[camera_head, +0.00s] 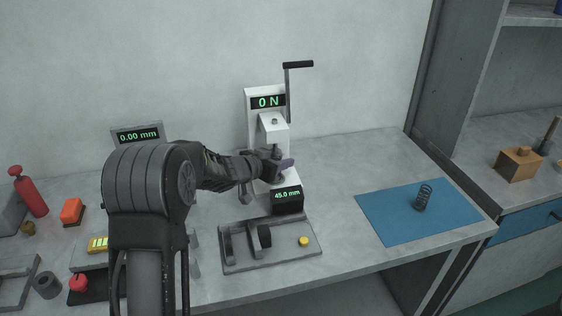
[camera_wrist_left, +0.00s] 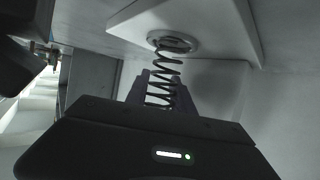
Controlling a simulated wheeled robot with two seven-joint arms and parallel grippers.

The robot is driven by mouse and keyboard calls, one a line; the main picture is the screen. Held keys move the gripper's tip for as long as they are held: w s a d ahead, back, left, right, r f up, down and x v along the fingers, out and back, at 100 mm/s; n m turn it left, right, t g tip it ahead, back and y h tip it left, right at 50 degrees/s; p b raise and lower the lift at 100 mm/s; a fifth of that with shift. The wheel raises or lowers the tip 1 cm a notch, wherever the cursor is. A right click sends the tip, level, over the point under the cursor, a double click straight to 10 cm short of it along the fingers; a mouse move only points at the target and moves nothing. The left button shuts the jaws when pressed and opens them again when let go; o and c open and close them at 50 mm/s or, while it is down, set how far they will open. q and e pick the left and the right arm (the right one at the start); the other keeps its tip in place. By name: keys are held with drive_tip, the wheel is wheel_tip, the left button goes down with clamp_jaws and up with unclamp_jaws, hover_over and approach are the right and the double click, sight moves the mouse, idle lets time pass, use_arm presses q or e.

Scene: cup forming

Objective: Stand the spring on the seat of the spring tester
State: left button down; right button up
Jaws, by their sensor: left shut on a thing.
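My left gripper (camera_head: 284,164) is at the white spring tester (camera_head: 254,125), in front of its column and below its pressing head. In the left wrist view its fingers (camera_wrist_left: 162,97) are shut on a dark coil spring (camera_wrist_left: 163,72). The far end of the spring lines up with the round seat (camera_wrist_left: 174,42) on the tester's white plate; I cannot tell whether it touches. In the head view the gripper hides the held spring and the seat. The tester's displays read 0 N and 45.0 mm. My right gripper is not in view.
Another dark spring (camera_head: 423,197) stands on a blue mat (camera_head: 385,222) at the right. A grey fixture tray (camera_head: 235,262) with a yellow button lies in front of the tester. The tester's crank handle (camera_head: 298,65) rises above it. The bench between tester and mat is clear.

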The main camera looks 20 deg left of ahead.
use_arm(q)
drive_tip(key=shift+f, duration=0.2)
drive_tip(key=c, duration=1.4)
unclamp_jaws()
drive_tip(key=shift+o, duration=0.2)
drive_tip(key=shift+r, duration=0.25)
drive_tip(key=p+v, duration=0.1)
drive_tip(key=v, duration=1)
drive_tip(key=shift+a, duration=0.1)
drive_tip(key=shift+s+a, duration=0.1)
drive_tip(key=shift+s, duration=0.4)
